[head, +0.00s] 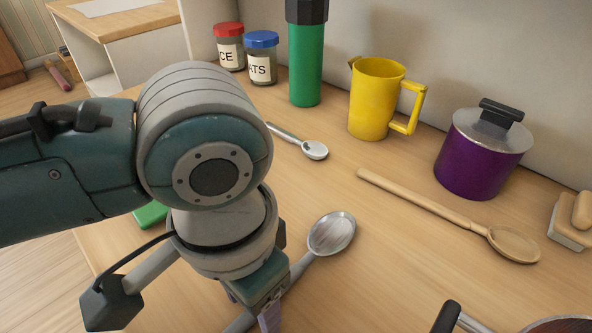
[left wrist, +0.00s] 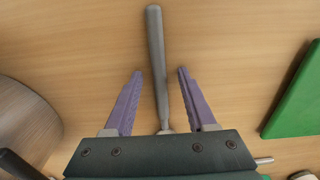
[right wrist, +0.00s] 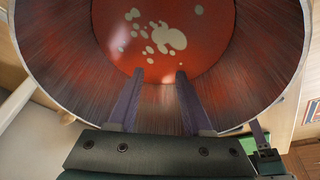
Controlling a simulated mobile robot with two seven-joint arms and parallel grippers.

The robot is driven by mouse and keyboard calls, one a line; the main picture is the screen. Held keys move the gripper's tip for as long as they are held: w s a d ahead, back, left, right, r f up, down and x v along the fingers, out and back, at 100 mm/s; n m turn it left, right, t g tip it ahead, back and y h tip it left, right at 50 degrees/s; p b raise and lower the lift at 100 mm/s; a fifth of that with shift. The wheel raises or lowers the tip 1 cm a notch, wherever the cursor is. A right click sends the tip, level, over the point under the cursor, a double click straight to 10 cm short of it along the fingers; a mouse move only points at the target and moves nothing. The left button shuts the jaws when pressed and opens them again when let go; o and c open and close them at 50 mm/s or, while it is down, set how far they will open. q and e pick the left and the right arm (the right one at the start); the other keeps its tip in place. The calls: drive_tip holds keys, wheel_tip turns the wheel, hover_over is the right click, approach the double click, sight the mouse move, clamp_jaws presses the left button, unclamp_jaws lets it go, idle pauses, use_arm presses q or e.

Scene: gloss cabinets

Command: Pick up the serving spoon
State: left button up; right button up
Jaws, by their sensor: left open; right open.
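A large metal spoon, which I take as the serving spoon (head: 332,233), lies on the wooden counter. Its bowl is in plain view in the head view, while part of its handle is hidden by my left gripper (head: 268,305). In the left wrist view the spoon's grey handle (left wrist: 156,50) runs between the two purple fingers of my left gripper (left wrist: 160,76). The fingers are open, with a gap on each side of the handle. My right gripper (right wrist: 155,76) is open and empty over a pan with a red inside (right wrist: 120,55).
A small metal spoon (head: 314,150), a wooden spoon (head: 425,205), a yellow jug (head: 374,100), a purple pot (head: 475,165) and a green bottle (head: 305,65) stand or lie farther back. A green board (left wrist: 296,100) lies beside the handle. A black pan handle (head: 447,317) is at front right.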

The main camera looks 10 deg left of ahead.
use_arm(q)
drive_tip(key=shift+c, duration=0.3)
clamp_jaws()
drive_tip(key=shift+r, duration=0.1)
